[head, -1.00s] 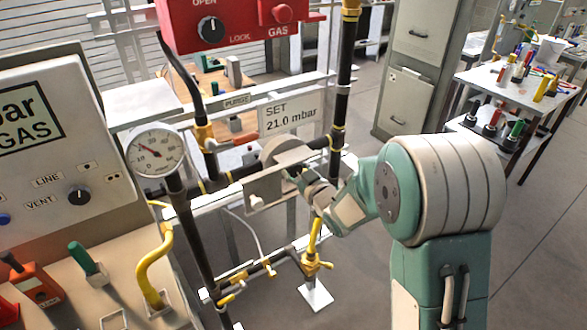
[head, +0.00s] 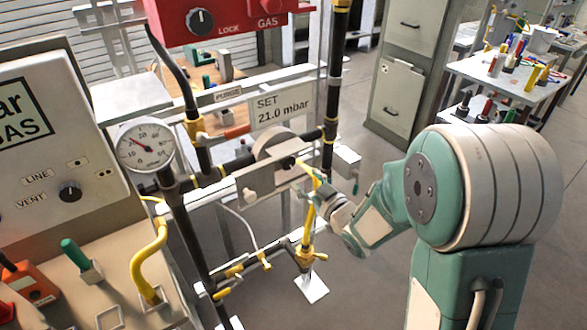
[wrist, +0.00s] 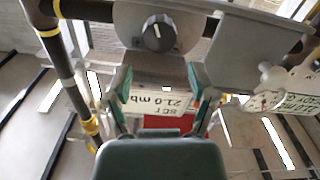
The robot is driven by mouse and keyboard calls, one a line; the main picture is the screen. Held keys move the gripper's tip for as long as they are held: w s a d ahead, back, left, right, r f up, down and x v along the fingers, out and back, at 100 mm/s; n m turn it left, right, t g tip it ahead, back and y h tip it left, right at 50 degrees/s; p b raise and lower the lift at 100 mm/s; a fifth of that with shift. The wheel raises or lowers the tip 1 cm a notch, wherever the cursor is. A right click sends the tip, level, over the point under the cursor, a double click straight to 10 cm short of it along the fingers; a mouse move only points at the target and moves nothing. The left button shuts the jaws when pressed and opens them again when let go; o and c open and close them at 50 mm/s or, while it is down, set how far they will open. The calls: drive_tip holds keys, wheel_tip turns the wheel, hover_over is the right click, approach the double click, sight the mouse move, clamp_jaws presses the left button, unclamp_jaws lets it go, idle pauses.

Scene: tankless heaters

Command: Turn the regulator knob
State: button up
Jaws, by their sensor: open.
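A dial gauge (head: 146,145) stands left of the regulator. The sign reading SET 21.0 mbar (head: 283,108) hangs behind it. A black vertical pipe (head: 335,80) and a yellow valve (head: 305,252) are close to my arm.

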sight(289, 163)
drive_tip(key=shift+v, duration=1.85)
drive_tip(key=shift+o, duration=1.4)
drive_tip(key=shift+w+a+r, duration=0.15)
drive_tip(key=shift+w+a, duration=0.1)
drive_tip(key=shift+w, duration=0.05)
drive_tip(key=x, duration=1.1)
drive_tip(key=c, duration=1.1)
